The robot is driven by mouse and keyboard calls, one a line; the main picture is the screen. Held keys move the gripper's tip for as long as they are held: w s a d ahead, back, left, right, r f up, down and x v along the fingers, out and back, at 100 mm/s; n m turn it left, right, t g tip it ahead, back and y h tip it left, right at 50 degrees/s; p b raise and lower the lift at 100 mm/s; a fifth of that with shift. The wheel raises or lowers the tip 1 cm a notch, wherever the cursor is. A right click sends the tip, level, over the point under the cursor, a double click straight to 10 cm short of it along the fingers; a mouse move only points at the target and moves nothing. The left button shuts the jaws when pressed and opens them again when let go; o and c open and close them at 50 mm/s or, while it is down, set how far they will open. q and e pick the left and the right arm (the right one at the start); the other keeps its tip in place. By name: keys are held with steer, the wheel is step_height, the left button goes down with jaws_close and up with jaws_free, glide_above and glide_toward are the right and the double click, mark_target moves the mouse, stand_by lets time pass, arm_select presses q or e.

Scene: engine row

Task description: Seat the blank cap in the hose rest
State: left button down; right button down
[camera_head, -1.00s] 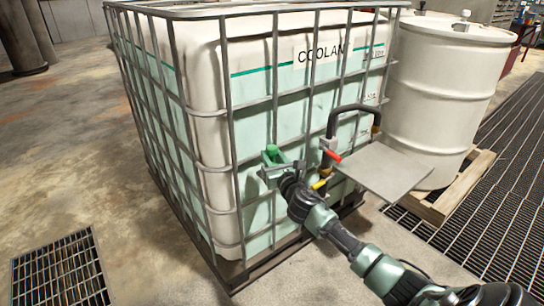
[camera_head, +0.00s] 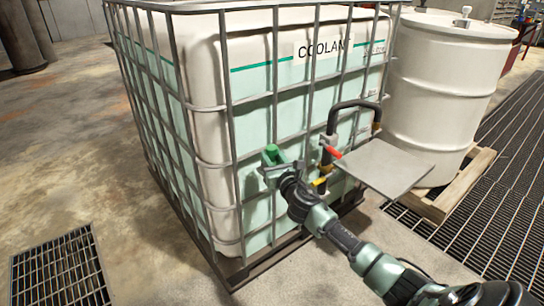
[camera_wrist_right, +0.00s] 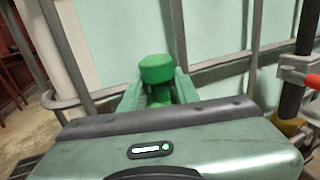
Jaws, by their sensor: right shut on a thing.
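The green blank cap (camera_head: 271,152) is in my right gripper (camera_head: 280,168), in front of the caged coolant tank. In the right wrist view the cap (camera_wrist_right: 157,70) has a round, wider head on a narrower stem. It stands up between the two green fingers (camera_wrist_right: 158,96), which are shut on it. A black hose (camera_head: 352,106) arches beside the tank to the right of the gripper. I cannot make out the hose rest for certain. My left gripper is not in view.
The coolant tank's grey cage bars (camera_head: 275,95) are close behind the gripper. A red-handled valve (camera_head: 331,151) and yellow fitting (camera_head: 320,183) are just right of it. A grey plate (camera_head: 388,168) juts out further right, before a white drum (camera_head: 448,95) on a pallet.

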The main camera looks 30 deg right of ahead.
steer(key=c, duration=1)
jaws_free()
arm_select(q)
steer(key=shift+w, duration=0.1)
arm_select(e)
steer(key=shift+o, duration=0.2)
steer(key=shift+s+a, duration=0.1)
steer(key=shift+s, duration=0.25)
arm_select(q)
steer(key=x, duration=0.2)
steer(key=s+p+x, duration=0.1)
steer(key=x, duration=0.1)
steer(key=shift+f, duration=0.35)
arm_select(e)
steer(key=v, duration=0.7)
